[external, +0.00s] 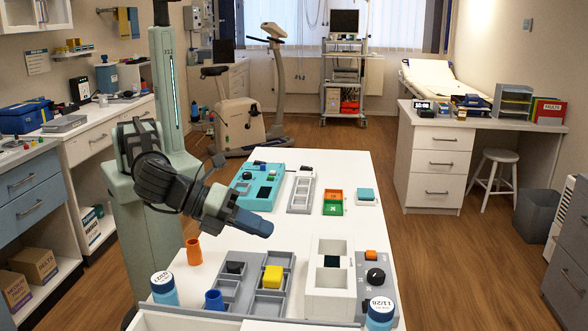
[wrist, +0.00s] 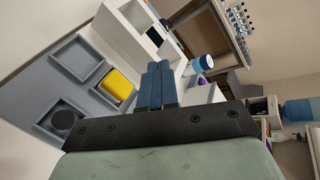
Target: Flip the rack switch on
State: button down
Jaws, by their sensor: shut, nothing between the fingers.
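My gripper (external: 266,229) has blue fingers pressed together and empty. It hangs above the white table, behind the grey tray, touching nothing that I can make out. The fingers also show in the wrist view (wrist: 158,68). I cannot tell for certain which part is the rack switch. A grey panel (external: 371,290) at the table's front right carries an orange block-like control (external: 371,255) and a black knob (external: 375,276). A teal panel (external: 243,187) farther back carries several small controls, too small to read.
A grey compartment tray (external: 251,285) holds a yellow block (external: 273,276). Beside it stands a white divided box (external: 316,299). An orange cup (external: 193,251), a blue cup (external: 214,300) and bottles (external: 163,288) (external: 380,313) stand near the edges. The table's middle is clear.

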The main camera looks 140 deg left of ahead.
jog(key=s+a+f+n+g+h, duration=0.1)
jog(key=s+a+g, duration=0.35)
jog(key=a, duration=0.85)
jog(key=s+a+f+n+g+h, duration=0.1)
jog(key=s+a+n, duration=0.1)
jog(key=s+a, duration=0.8)
jog(key=s+a+f+n+g+h, duration=0.1)
jog(key=s+a+g, duration=0.25)
jog(key=a, duration=1.15)
jog(key=r+n+h, duration=0.1)
jog(key=h, duration=0.7)
send_over(304, 167)
jog(key=w+a, duration=0.1)
jog(key=a, duration=0.1)
jog(key=shift+d+r, duration=0.1)
jog(key=f, duration=0.4)
jog(key=s+d+f, duration=0.1)
jog(key=f, duration=0.9)
jog(key=shift+s+d, duration=0.15)
jog(key=shift+d, duration=0.05)
